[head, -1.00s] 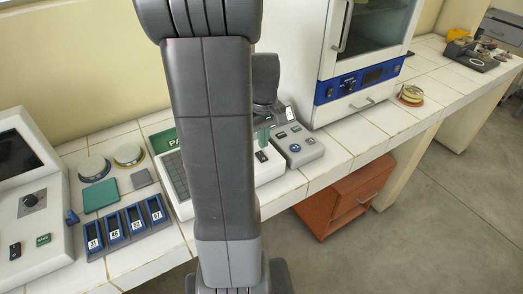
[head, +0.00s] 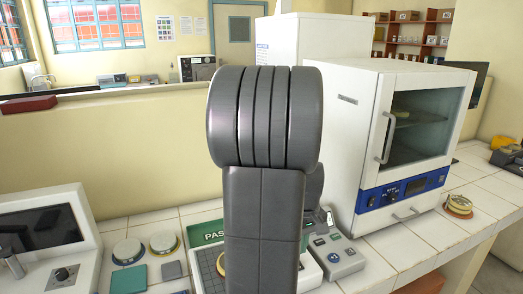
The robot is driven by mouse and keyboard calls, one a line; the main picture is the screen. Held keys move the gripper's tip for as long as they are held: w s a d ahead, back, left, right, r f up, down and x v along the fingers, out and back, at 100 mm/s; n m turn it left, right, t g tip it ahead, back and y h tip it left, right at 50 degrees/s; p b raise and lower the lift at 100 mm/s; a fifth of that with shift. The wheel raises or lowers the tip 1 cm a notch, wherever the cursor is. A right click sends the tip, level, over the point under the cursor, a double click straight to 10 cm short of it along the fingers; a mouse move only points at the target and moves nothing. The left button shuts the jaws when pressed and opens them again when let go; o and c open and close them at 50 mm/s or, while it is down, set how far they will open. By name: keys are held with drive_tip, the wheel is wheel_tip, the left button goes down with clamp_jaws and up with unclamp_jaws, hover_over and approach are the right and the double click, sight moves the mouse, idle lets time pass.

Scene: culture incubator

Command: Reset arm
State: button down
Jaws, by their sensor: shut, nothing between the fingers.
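My arm's thick grey links rise through the middle of the head view and cover part of the bench. My gripper cannot be made out; it is out of sight. A dark grey part shows just behind the arm's right edge, and I cannot tell what it is. The white culture incubator (head: 365,130) stands on the bench to the right of the arm. Its glass door (head: 418,122) looks closed, with a vertical handle (head: 386,137) on its left side and a blue control panel (head: 402,192) below.
The tiled bench (head: 415,236) runs along the wall. A grey button device (head: 340,262) sits right of my arm. Round-lidded dishes (head: 128,250) and a teal pad (head: 129,279) lie left. A yellow-and-red round stack (head: 459,206) stands right of the incubator. A screen instrument (head: 45,235) is far left.

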drive_tip(key=shift+f+b, duration=2)
drive_tip(key=shift+f, duration=0.75)
drive_tip(key=shift+r, duration=0.1)
drive_tip(key=shift+r, duration=0.15)
drive_tip(key=s+r+p, duration=0.4)
drive_tip(key=r+p, duration=0.2)
drive_tip(key=r, duration=0.1)
drive_tip(key=shift+d+r, duration=0.15)
drive_tip(key=shift+r, duration=0.25)
drive_tip(key=shift+s, duration=0.15)
